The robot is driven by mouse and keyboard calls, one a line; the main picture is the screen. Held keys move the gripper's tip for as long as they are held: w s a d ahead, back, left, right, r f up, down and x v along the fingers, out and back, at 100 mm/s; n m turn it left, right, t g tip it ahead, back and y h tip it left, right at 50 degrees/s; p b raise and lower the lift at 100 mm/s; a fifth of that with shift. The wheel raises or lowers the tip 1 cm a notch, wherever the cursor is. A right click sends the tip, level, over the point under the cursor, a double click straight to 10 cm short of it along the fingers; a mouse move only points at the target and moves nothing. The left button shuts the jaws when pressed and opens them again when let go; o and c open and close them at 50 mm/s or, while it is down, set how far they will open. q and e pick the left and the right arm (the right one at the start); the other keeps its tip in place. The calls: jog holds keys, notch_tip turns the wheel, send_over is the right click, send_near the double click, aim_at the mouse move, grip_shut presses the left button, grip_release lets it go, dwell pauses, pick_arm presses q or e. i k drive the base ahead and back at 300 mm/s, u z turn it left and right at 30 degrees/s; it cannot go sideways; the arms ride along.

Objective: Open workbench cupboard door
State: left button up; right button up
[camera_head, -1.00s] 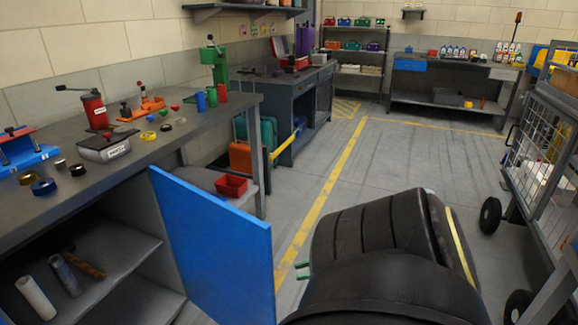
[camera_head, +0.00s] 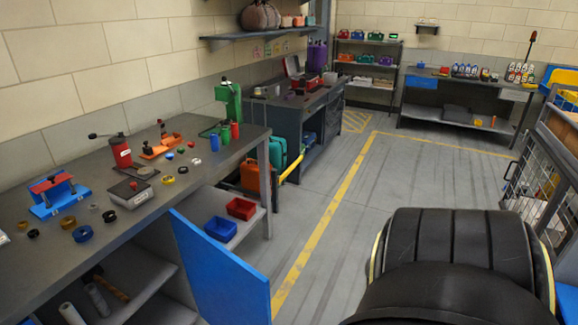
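The blue cupboard door (camera_head: 215,275) of the workbench (camera_head: 150,205) stands swung open toward the aisle, away from the bench front. The cupboard inside shows, with a shelf (camera_head: 135,272) holding rolls and a hammer-like tool (camera_head: 110,285). A large black ribbed part of my own arm fills the lower right of the view, apart from the door in the picture. Neither gripper shows in this view, so I cannot see what they hold.
Red and blue bins (camera_head: 241,208) sit on a low shelf behind the door. A wire cage cart (camera_head: 535,180) stands at the right. Small tools and parts cover the bench top. The grey floor between bench and cart is clear up to the back workbench (camera_head: 460,98).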

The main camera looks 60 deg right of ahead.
aim_at(226, 290)
jog(key=z, duration=3)
jog(key=i, duration=0.95)
jog(key=u, duration=2.95)
